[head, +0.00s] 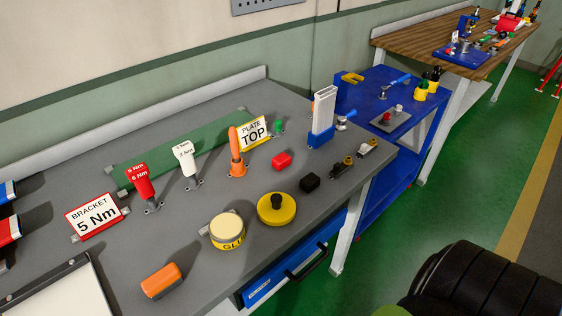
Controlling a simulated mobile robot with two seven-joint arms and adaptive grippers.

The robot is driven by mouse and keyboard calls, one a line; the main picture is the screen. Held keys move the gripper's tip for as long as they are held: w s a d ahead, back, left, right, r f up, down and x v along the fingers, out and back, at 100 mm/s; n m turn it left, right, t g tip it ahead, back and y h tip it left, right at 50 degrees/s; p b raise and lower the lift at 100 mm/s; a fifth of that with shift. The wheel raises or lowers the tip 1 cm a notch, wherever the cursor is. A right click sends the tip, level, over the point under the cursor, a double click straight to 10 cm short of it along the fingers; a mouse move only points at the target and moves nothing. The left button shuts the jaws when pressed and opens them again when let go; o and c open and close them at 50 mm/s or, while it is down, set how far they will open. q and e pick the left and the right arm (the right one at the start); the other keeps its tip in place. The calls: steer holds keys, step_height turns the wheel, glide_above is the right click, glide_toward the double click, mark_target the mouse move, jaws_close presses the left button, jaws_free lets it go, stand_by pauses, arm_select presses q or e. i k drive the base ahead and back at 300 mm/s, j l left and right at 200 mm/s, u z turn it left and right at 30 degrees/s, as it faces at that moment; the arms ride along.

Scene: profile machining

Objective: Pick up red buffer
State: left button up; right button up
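A small red block (282,160), which I take for the red buffer, lies on the grey workbench (320,220). It sits in front of the yellow-framed "PLATE TOP" sign (253,132), with a black block (309,182) to its lower right. An orange-handled tool (237,152) stands to its left. Nothing is touching the red block. Neither of my grippers is in view.
A white-and-blue holder (323,117) stands right of the red block. A blue bench (375,90) adjoins on the right.

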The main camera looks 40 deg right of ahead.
mark_target(280, 163)
steer(key=l+z, duration=0.3)
steer(key=l, duration=1.3)
